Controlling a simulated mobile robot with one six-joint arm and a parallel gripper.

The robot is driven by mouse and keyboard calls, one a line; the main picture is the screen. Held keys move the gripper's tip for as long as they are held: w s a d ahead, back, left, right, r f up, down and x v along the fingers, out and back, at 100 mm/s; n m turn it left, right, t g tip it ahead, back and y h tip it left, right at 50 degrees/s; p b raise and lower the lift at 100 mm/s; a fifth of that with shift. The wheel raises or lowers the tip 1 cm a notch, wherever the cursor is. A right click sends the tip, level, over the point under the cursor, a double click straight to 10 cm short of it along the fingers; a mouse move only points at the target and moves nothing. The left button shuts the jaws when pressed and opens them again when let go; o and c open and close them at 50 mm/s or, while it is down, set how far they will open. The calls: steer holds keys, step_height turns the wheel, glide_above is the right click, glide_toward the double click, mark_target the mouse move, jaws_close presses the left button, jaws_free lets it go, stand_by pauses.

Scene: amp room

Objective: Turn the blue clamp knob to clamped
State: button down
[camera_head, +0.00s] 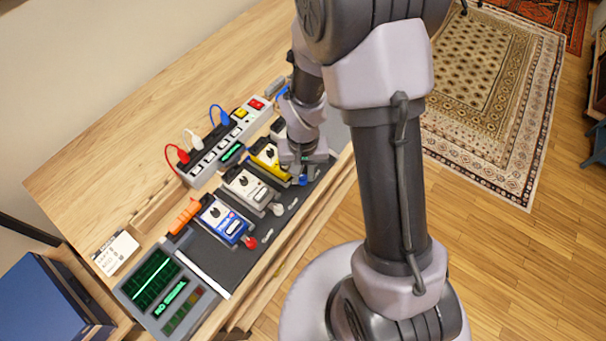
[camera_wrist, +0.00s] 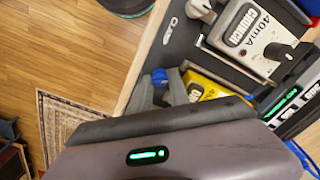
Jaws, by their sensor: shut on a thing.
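The blue clamp knob (camera_head: 302,180) sits at the front end of the yellow pedal (camera_head: 265,160). It also shows in the wrist view (camera_wrist: 159,76), between my fingertips. My gripper (camera_head: 298,172) is at the knob, and in the wrist view its two grey fingers (camera_wrist: 160,88) are shut on the knob. The yellow pedal (camera_wrist: 205,85) is partly covered by my gripper in both views. The knob's lower part and any clamp marking by it are hidden.
The white pedal (camera_head: 245,188) with a pale knob (camera_head: 278,209) and the blue pedal (camera_head: 225,220) with a red knob (camera_head: 251,242) stand along the dark board. A power strip (camera_head: 215,148) with plugged cables lies behind. A green-lit display (camera_head: 165,290) stands front left.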

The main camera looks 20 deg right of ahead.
steer(key=m+b, duration=0.1)
steer(key=m, duration=0.3)
steer(key=shift+b, duration=0.4)
steer(key=shift+m+b, duration=0.65)
steer(key=shift+m, duration=1.15)
steer(key=c, duration=1.2)
jaws_free()
steer(key=shift+c, duration=0.2)
